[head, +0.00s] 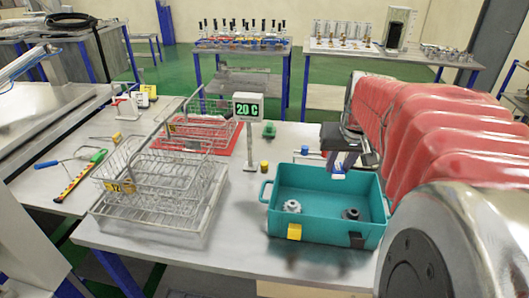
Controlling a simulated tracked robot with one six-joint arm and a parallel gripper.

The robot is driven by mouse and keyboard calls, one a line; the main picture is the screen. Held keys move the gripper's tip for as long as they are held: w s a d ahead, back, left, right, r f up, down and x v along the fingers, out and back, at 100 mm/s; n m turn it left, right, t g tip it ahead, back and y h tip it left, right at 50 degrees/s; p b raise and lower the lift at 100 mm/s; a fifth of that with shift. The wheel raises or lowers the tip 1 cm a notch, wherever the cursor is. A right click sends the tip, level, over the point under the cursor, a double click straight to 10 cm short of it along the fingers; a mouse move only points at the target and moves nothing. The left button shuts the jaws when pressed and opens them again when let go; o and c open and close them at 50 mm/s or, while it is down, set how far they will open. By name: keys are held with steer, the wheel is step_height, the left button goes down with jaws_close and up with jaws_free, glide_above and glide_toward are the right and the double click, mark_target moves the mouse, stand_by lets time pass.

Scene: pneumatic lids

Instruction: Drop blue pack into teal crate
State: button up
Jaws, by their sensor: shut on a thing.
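The teal crate (325,231) stands open on the right part of the table, with a handle at each end and a yellow and a black tag on its front. A pale ring-like fitting (292,207) and a dark fitting (351,214) lie on its floor. My gripper (339,167) points down over the back right part of the crate. It is shut on a small blue and white thing, which looks like the blue pack (338,175). The fingers hide part of it, and its height above the crate floor is hard to tell.
Wire baskets (157,180) stand on the left of the table, one on a red tray (207,137). A post with a "20 C" display (248,108) stands between them and the crate. Small yellow and blue pieces lie behind the crate. My red-sleeved arm fills the right.

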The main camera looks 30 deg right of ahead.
steer(key=shift+f, duration=2.85)
steer(key=o, duration=1.1)
steer(key=v, duration=1.3)
steer(key=shift+r, duration=0.35)
steer(key=shift+s+a, duration=0.1)
steer(key=shift+a, duration=0.05)
